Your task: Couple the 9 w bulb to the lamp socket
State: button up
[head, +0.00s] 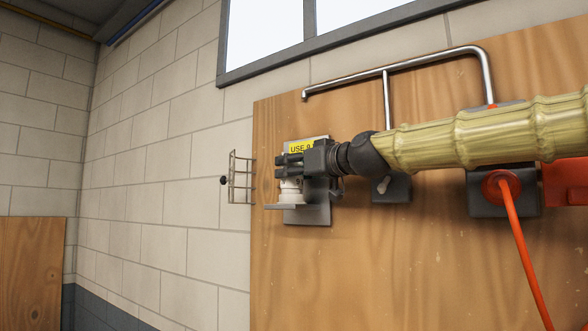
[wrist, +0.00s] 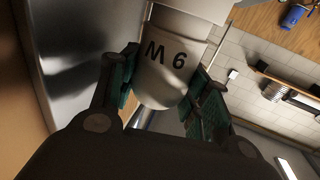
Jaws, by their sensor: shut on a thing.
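My gripper (head: 284,166) is in front of a grey metal bracket plate (head: 318,215) on the wooden board, its fingers shut on the 9 W bulb. In the wrist view the pale bulb (wrist: 160,85) sits between both finger pads, its "9 W" print upside down. Its far end meets a wider pale cylinder (wrist: 195,10), likely the lamp socket; I cannot tell whether they are joined. In the head view a white cylindrical part (head: 290,190) shows just below my fingers, over the bracket's shelf. My fingers hide most of the bulb there.
A yellow label (head: 301,148) starting "USE 9" is on the plate, partly covered by my gripper. A wire cage (head: 240,180) juts out on the left. A bent metal pipe (head: 387,100), a dark box and a red plug (head: 500,186) with its cable are on the right.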

jog(key=shift+f+b, duration=0.55)
jog(key=shift+f, duration=0.2)
jog(key=o, duration=1.1)
jog(key=v, duration=0.7)
jog(key=shift+s+d, duration=0.2)
jog(key=shift+s, duration=0.05)
jog(key=shift+f, duration=0.1)
